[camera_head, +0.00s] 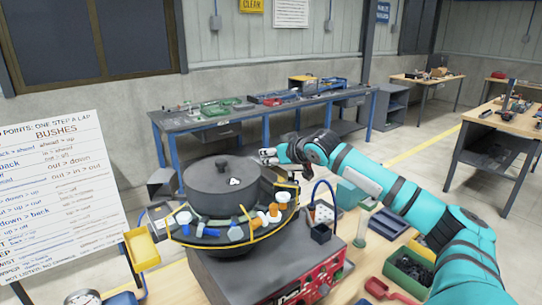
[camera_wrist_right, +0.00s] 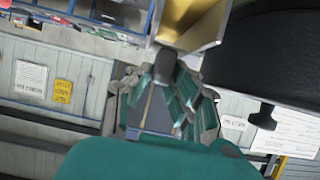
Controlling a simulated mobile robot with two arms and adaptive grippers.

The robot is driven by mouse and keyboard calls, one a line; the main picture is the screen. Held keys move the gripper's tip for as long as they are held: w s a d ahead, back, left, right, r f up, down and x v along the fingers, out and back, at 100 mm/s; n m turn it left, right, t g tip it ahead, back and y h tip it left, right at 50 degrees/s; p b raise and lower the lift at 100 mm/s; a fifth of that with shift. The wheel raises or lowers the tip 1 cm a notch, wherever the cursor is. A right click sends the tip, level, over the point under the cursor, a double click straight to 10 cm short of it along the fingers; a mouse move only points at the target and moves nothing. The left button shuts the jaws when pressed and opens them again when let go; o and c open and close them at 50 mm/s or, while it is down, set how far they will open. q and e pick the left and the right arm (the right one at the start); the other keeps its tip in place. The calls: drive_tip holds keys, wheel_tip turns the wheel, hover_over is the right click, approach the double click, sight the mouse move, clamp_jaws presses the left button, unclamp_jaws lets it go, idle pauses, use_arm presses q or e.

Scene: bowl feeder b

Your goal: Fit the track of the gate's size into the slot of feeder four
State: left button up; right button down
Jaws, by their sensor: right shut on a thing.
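The bowl feeder (camera_head: 213,174) stands left of centre in the head view, with a dark grey lid and an outer ring holding several white, blue and orange bushes. My right gripper (camera_head: 266,156) is beside the lid's far right edge. In the right wrist view my right gripper (camera_wrist_right: 164,85) is shut on a dark grey grip piece (camera_wrist_right: 164,62). A gold, channel-shaped piece (camera_wrist_right: 198,38), apparently the track, adjoins it; whether they are one part is unclear. The feeder's dark side (camera_wrist_right: 275,55) shows at right there. I cannot make out the slot, gate size or feeder number. My left gripper is not in view.
A red control panel (camera_head: 318,282) fronts the feeder's base. A yellow tray (camera_head: 142,248) stands at its left, near a printed board (camera_head: 60,200). A dark holder with a hoop (camera_head: 320,232), a green bin (camera_head: 408,268) and a red scoop (camera_head: 377,287) stand at right.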

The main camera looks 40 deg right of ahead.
sight(272, 166)
drive_tip(key=shift+r+p, duration=0.1)
drive_tip(key=shift+p, duration=0.4)
idle(0.5)
drive_tip(key=shift+f+b, duration=0.8)
drive_tip(key=shift+f, duration=0.75)
drive_tip(key=c, duration=1.1)
unclamp_jaws()
drive_tip(key=shift+c, duration=0.2)
drive_tip(key=shift+f, duration=0.1)
drive_tip(key=shift+s, duration=0.15)
